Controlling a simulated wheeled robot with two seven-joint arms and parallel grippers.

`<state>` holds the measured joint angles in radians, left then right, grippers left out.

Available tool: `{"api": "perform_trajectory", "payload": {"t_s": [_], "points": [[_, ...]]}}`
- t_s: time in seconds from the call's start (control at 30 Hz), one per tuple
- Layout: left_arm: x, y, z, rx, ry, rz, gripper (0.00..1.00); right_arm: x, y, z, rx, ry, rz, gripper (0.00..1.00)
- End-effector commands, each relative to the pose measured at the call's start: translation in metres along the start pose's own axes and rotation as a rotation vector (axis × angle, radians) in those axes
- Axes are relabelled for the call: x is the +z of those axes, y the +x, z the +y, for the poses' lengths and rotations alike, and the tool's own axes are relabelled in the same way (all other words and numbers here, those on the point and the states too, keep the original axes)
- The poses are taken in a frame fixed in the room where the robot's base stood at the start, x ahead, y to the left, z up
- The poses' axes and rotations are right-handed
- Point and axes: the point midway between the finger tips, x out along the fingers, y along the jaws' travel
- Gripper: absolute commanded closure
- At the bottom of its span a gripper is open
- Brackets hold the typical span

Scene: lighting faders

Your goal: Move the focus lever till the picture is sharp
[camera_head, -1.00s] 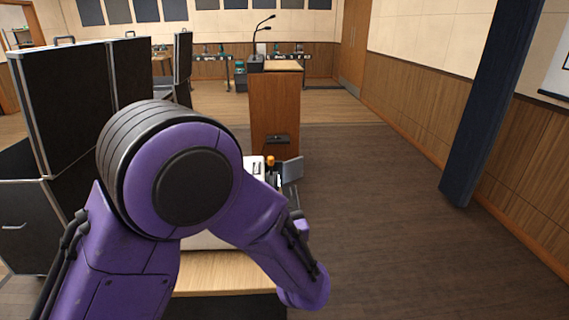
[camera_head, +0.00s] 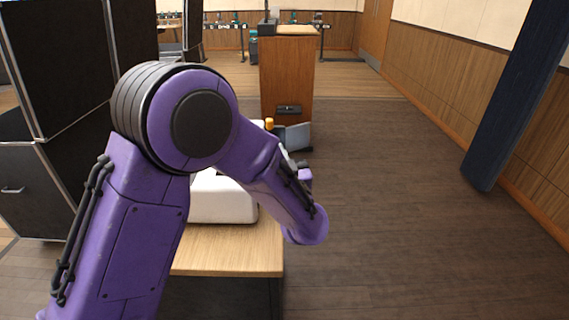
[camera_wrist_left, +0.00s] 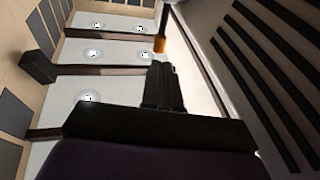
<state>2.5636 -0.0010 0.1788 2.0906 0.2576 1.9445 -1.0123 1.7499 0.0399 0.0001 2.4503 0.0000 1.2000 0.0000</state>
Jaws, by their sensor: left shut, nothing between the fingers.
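In the head view a white device (camera_head: 222,197) stands on a wooden table (camera_head: 235,252), largely hidden behind my purple left arm. A small orange knob (camera_head: 269,124) shows above the device near its far side. In the left wrist view an orange tip (camera_wrist_left: 160,44) on a black rod (camera_wrist_left: 165,22) is close beyond my left gripper (camera_wrist_left: 161,65); I take this to be the focus lever. The dark fingers are shut and empty, and appear just short of the orange tip; contact cannot be told. My right gripper is out of view. No projected picture is visible.
A wooden lectern (camera_head: 287,78) stands behind the table. A grey flap (camera_head: 293,137) sticks out right of the device. Black cases (camera_head: 55,70) stand at the left, and a dark slanted column (camera_head: 515,100) at the right. The floor right of the table is clear.

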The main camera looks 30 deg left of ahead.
Motion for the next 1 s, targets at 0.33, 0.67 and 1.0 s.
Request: {"api": "perform_trajectory", "payload": {"t_s": [0.33, 0.67, 1.0], "points": [[0.000, 0.063, 0.001, 0.000, -0.001, -0.001, 1.00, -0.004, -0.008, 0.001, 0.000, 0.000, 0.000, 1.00], [0.000, 0.072, 0.001, 0.003, 0.000, 0.001, 1.00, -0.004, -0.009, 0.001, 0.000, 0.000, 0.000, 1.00], [-0.004, 0.089, 0.004, 0.002, 0.000, 0.002, 1.00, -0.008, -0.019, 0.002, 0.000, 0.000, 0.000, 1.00]]}}
